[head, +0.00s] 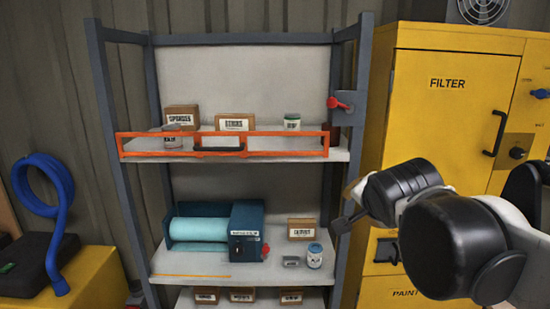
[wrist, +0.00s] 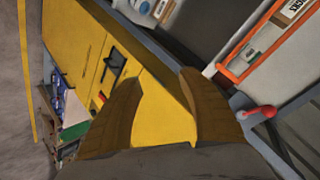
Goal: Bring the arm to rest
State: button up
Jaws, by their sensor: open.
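My gripper (wrist: 160,108) shows in the wrist view with its two brown fingers spread apart and nothing between them. In the head view my arm comes in from the right, and its end (head: 348,217) is in front of the shelf's right post, left of the yellow cabinet. The fingers are small and partly hidden there. I cannot tell from these views how far the gripper is from the post.
A grey shelf (head: 103,112) holds boxes, jars and a teal roll unit (head: 246,232). A yellow filter cabinet (head: 447,120) stands right. A blue coiled hose (head: 52,232) is at left.

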jog(key=s+f+n+g+b, duration=0.1)
jog(key=s+f+n+b, duration=0.2)
jog(key=f, duration=1)
jog(key=s+f+n+g+y+b, duration=0.1)
jog(key=s+f+n+b, duration=0.3)
jog(key=s+f+b, duration=0.5)
jog(key=s+f+n+g+b, duration=0.2)
jog(key=s+f+b, duration=0.5)
jog(key=f, duration=1)
jog(key=shift+a+f+n+y+b, duration=0.2)
jog(key=shift+f+n+y+b, duration=0.3)
jog(key=shift+n, duration=0.3)
